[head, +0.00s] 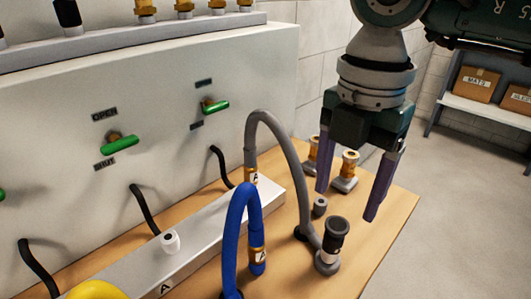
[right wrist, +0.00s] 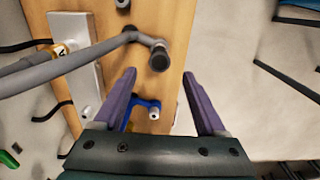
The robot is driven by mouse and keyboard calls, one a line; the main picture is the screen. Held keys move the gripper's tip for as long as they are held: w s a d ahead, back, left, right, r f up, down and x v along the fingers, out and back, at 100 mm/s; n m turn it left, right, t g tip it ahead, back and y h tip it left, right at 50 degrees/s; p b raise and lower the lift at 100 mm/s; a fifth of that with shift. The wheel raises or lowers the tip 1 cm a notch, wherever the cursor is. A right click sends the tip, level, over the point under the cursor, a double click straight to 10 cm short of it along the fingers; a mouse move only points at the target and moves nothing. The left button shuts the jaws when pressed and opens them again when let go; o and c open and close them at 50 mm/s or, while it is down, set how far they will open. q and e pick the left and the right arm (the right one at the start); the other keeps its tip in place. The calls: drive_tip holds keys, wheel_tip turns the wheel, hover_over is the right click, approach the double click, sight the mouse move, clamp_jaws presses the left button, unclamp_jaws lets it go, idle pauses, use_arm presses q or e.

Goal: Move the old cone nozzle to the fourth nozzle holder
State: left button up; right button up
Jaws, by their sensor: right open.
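My right gripper (head: 347,204) is open and empty above the right end of the wooden bench (head: 385,222), fingers pointing down. Below it, a dark-topped nozzle with a pale band (head: 333,240) stands upright at the end of the grey hose. In the right wrist view, its dark round end (right wrist: 159,60) lies just beyond the space between my fingertips (right wrist: 159,73). I cannot tell whether this is the old cone nozzle. Two brass fittings on square bases (head: 348,165) stand behind the gripper. Which thing is the fourth nozzle holder is unclear. My left gripper is not in view.
A blue hose (head: 240,205) and a grey hose (head: 283,145) arch beside the gripper. A small grey cap (head: 320,206) sits on the bench. The cabinet (head: 60,150) has green valve handles (head: 120,145). Brass fittings (head: 184,8) line its top ledge. The bench's right front corner is clear.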

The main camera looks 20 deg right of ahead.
sight(337, 224)
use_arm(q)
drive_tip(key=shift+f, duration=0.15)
use_arm(e)
drive_tip(key=shift+f, duration=0.15)
use_arm(q)
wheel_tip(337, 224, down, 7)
drive_tip(key=b, duration=0.7)
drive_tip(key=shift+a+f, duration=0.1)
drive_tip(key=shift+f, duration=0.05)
use_arm(e)
wheel_tip(337, 224, down, 9)
drive_tip(key=shift+r, duration=0.1)
drive_tip(key=shift+r, duration=0.1)
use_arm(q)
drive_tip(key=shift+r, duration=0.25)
use_arm(e)
drive_tip(key=shift+c, duration=0.2)
clamp_jaws()
idle(0.3)
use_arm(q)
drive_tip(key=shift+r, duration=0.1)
use_arm(e)
drive_tip(key=shift+r, duration=0.1)
